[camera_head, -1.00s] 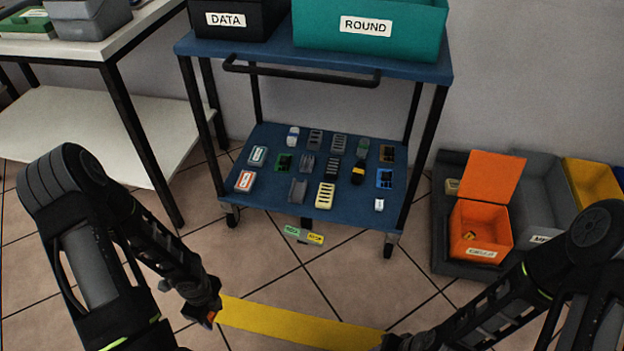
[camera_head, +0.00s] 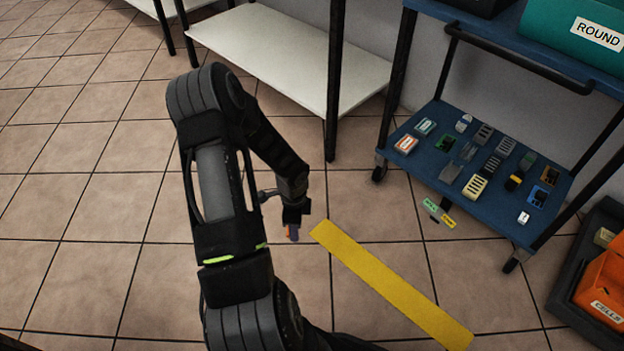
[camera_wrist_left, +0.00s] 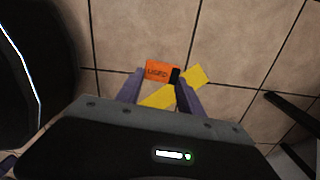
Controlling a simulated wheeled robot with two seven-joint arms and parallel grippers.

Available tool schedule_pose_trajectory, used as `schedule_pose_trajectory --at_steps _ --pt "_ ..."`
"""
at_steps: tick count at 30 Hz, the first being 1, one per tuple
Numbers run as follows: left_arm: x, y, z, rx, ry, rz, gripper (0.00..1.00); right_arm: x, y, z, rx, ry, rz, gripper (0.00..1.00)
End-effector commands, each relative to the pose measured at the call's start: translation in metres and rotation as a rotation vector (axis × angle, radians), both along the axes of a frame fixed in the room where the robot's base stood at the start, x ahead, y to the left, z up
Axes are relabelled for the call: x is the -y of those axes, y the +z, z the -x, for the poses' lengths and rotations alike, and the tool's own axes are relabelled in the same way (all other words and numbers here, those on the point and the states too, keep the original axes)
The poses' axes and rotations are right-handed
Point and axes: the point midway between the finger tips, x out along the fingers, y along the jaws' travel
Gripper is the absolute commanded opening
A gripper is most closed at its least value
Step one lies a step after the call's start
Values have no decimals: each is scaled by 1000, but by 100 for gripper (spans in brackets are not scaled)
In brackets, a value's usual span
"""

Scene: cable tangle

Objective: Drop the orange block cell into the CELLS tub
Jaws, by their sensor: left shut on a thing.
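The orange block cell (camera_wrist_left: 158,71), with a dark end and lettering that looks like "USED", sits between the fingers of my left gripper (camera_wrist_left: 160,88) in the left wrist view. My left gripper (camera_head: 293,232) is shut on it and holds it above the tiled floor, left of the yellow floor strip. The orange CELLS tub (camera_head: 606,290) is at the far right edge of the head view, partly cut off, well away from the gripper. My right gripper is out of view.
A blue cart shelf (camera_head: 440,185) with several small parts stands at the right. A white table (camera_head: 300,50) is behind my left arm. A yellow strip (camera_head: 385,280) lies on the floor. The tiled floor at left is clear.

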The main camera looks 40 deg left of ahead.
Motion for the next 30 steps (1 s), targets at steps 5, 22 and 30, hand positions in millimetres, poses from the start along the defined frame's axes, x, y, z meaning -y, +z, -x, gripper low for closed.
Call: schedule_pose_trajectory --at_steps 5,22,30 --pt "-12 37 -45 8 296 -3 5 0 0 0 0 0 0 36" --pt "129 203 -218 7 865 3 5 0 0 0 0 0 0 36" --pt "228 272 -253 2 874 2 5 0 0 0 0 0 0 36"
